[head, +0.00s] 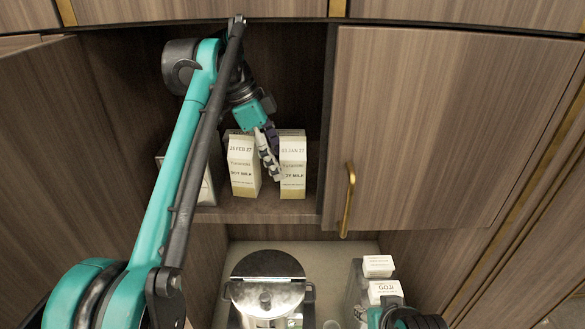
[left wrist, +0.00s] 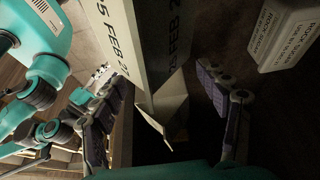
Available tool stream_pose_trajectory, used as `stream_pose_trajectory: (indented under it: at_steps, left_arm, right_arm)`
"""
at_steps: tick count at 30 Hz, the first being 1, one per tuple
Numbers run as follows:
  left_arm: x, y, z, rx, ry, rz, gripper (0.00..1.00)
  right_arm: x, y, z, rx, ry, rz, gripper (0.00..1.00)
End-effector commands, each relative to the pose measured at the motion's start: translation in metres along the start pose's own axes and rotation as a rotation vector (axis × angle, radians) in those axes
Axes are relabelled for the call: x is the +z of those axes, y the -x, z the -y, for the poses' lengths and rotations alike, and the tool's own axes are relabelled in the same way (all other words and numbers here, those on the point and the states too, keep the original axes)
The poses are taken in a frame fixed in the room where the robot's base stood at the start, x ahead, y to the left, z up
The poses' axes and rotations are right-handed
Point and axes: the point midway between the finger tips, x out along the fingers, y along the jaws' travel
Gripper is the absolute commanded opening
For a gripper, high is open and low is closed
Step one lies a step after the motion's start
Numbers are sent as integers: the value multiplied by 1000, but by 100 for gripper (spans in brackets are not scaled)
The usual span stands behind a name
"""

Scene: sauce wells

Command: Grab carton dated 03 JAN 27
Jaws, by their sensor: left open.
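The carton dated 03 JAN 27 (head: 294,152) stands upright on the cabinet shelf, at the right of the cartons. A similar carton dated 25 FEB 27 (head: 241,165) stands to its left. My left gripper (head: 270,158) is open at the shelf, in front of the gap between these cartons, and its fingers cover the left part of the 03 JAN 27 carton. In the left wrist view, the 25 FEB 27 carton (left wrist: 158,45) shows between the spread fingers of the left gripper (left wrist: 165,115); contact cannot be told. My right gripper's fingers do not show.
Another carton (head: 207,188) is partly hidden behind my left arm. The cabinet door (head: 430,120) closes off the right side. Below stand a metal-lidded appliance (head: 268,268) and white boxes, one marked GOJI (head: 384,289). A white box (left wrist: 284,35) shows in the left wrist view.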

Motion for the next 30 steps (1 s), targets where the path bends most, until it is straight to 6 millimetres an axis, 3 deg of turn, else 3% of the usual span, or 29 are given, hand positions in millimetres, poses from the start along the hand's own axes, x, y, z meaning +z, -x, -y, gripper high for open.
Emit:
stream_pose_trajectory:
  at_steps: [5,14,16,23,30]
  left_arm:
    - [-31,-11,-1,2,-3,0,74]
    - [-26,-23,0,0,0,0,74]
    - [-26,-23,0,0,0,0,64]
    - [-26,-23,0,0,0,0,3]
    - [-26,-22,-1,1,-1,-1,0]
  right_arm:
    - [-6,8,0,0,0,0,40]
    - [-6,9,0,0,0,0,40]
    - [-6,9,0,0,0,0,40]
    - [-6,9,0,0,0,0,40]
    - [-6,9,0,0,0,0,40]
